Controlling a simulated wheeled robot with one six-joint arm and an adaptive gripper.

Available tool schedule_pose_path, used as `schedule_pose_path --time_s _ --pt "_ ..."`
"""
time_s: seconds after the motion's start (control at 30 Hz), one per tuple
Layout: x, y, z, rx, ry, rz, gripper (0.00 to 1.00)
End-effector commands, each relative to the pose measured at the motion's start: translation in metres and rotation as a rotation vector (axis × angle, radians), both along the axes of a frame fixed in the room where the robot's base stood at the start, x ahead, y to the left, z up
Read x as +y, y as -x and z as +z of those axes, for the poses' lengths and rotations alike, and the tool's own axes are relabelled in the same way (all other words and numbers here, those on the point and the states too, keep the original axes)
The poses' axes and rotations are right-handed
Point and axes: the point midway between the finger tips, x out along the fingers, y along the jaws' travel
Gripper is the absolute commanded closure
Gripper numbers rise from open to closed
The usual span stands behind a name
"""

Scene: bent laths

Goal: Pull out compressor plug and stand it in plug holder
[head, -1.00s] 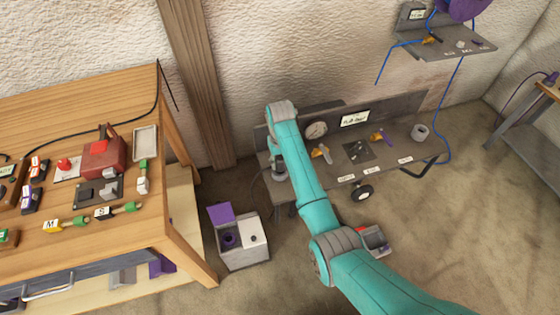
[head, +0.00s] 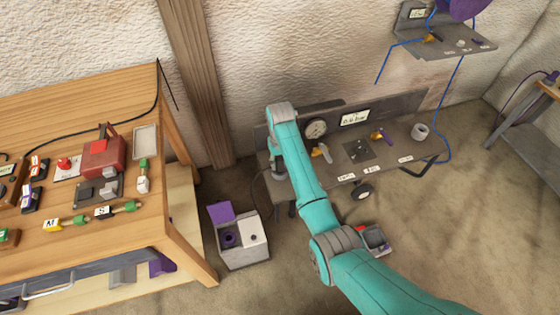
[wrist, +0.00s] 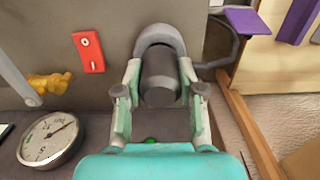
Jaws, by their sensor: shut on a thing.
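A dark grey cylindrical plug (wrist: 160,75) sits in front of a rounded light grey collar (wrist: 160,36) in the wrist view. My gripper (wrist: 160,85) has one finger on each side of the plug and is shut on it. I cannot tell how deep the plug sits in the collar. In the head view my gripper (head: 279,170) is low at the left end of the grey compressor bench (head: 385,165), partly hidden by my arm. A small grey open cup (head: 420,131) stands at the bench's right end; I cannot tell whether it is the plug holder.
A round gauge (wrist: 52,138), a red switch plate (wrist: 88,52) and a yellow fitting (wrist: 50,82) are left of my gripper. A grey box with a purple flap (head: 243,245) stands on the floor. A wooden table (head: 120,235) with tools is at the left.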

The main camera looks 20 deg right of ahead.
Motion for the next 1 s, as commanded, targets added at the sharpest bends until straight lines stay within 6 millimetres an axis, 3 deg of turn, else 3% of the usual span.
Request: schedule_pose_path --time_s 1.0 --pt "0.0 -0.0002 -0.0059 -0.001 0.0 0.0 1.0"
